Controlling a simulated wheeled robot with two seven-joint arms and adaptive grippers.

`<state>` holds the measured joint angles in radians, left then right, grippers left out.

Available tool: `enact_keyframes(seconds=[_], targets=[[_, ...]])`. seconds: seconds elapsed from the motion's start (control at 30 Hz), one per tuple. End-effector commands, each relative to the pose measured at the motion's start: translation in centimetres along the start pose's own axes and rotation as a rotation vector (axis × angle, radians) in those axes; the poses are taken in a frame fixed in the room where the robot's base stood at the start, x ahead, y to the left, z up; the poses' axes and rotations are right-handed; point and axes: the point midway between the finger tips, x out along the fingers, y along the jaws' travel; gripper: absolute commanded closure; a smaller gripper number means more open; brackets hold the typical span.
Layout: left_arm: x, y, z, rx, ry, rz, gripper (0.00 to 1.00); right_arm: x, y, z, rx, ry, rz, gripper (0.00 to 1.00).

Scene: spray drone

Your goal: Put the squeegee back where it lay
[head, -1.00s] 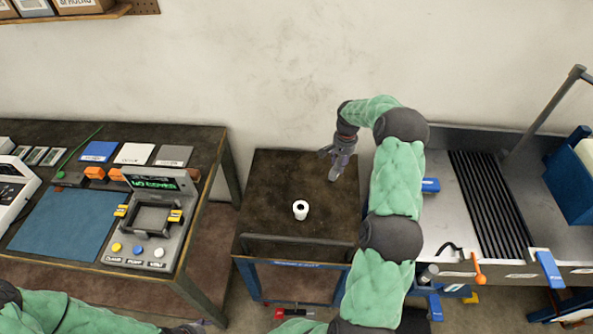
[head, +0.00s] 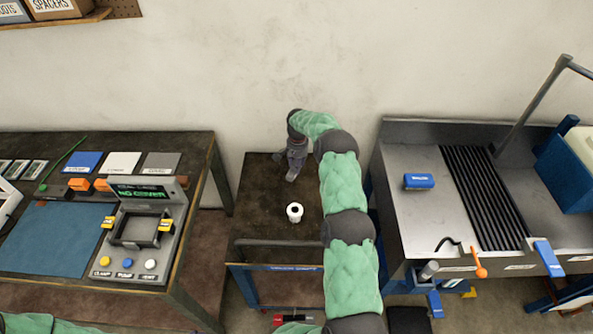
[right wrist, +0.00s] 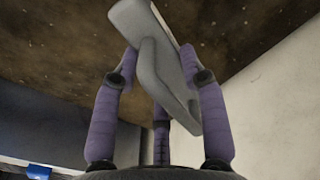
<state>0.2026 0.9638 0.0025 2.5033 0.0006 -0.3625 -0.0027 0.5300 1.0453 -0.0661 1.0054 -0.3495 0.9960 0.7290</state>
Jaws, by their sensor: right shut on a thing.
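My right gripper (head: 292,165) is above the far part of the dark cart top (head: 259,193), pointing down. In the right wrist view its purple fingers (right wrist: 160,90) are closed around a grey piece, which I take to be the squeegee (right wrist: 157,68). The piece is tilted, with a flat light-grey part at its upper end and the brown speckled cart top behind it. Only a small pale tip of it shows below the fingers in the head view. I cannot tell whether it touches the surface. My left gripper is out of view; only its green sleeve shows at bottom left.
A white roll (head: 295,212) stands on the cart just in front of my right gripper. To the right is a metal sink bench (head: 415,215) with a blue block (head: 418,181) and a black ribbed drain (head: 484,195). To the left is a workbench (head: 205,160) with a NO COVER device (head: 143,229).

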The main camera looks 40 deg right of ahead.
Motion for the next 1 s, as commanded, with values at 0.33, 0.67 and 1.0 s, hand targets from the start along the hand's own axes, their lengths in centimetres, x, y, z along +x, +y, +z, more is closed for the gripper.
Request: enact_keyframes(seconds=[0.33, 0.67, 1.0], targets=[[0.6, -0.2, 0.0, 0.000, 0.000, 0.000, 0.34, 3.5, -0.3, 0.0, 0.000, 0.000, 0.000, 0.88], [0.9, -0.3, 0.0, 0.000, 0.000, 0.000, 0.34, 3.8, -0.3, 0.0, 0.000, 0.000, 0.000, 0.88], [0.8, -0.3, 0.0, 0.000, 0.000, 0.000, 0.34, 3.7, -0.3, 0.0, 0.000, -0.001, 0.000, 0.34]])
